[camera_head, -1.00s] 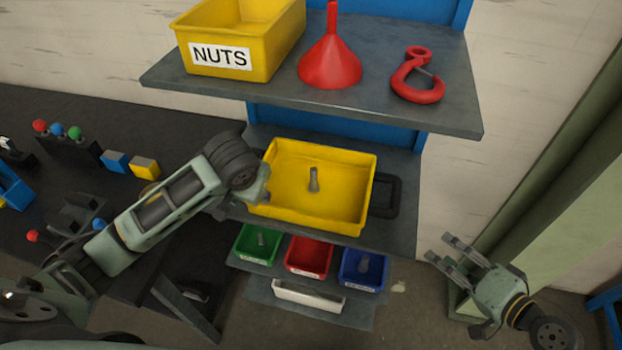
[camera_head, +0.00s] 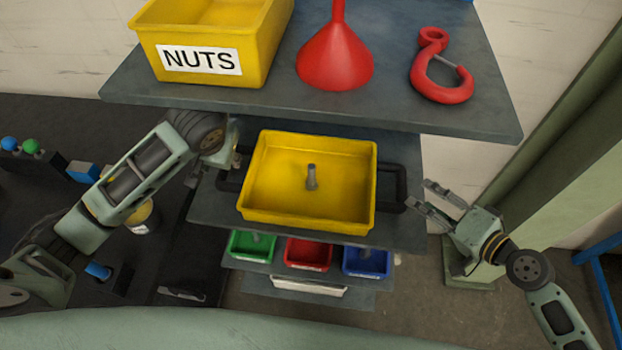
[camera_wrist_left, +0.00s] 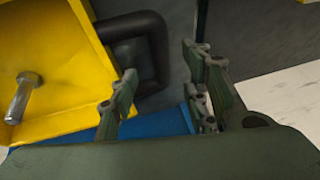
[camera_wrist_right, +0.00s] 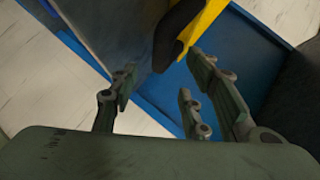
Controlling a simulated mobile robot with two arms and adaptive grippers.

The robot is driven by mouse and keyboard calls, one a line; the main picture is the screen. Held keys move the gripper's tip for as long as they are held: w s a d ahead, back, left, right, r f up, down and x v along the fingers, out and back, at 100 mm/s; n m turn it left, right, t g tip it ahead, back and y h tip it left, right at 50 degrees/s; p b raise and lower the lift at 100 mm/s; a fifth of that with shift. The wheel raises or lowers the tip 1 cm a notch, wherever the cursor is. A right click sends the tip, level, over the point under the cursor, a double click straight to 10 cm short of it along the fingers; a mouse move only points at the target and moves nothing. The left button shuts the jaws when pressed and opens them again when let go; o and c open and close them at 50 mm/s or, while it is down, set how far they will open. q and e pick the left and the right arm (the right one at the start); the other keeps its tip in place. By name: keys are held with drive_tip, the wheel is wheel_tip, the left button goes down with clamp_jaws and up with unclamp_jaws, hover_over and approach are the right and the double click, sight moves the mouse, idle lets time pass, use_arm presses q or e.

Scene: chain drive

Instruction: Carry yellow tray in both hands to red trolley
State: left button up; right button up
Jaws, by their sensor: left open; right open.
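My right gripper (camera_head: 422,197) is open and empty, just right of the right handle. That handle (camera_wrist_right: 170,40) also shows beyond its fingers in the right wrist view. No red trolley is in view.
The upper shelf (camera_head: 400,112) overhangs the tray and bears a yellow NUTS bin (camera_head: 205,60), a red funnel (camera_head: 335,65) and a red hook (camera_head: 440,80). Green, red and blue bins (camera_head: 308,266) sit below. A green post (camera_head: 560,150) stands at right.

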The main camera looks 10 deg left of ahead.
sight(406, 187)
use_arm(q)
drive_tip(key=x, duration=0.7)
drive_tip(key=shift+w+a+f, duration=0.1)
drive_tip(key=shift+w+f, duration=0.1)
drive_tip(key=shift+f, duration=0.1)
use_arm(e)
drive_tip(key=x, duration=0.8)
drive_tip(key=shift+r, duration=0.1)
use_arm(q)
clamp_jaws()
use_arm(e)
clamp_jaws()
use_arm(q)
drive_tip(key=shift+w+r, duration=0.1)
drive_tip(key=shift+r, duration=0.15)
use_arm(e)
drive_tip(key=shift+r, duration=0.25)
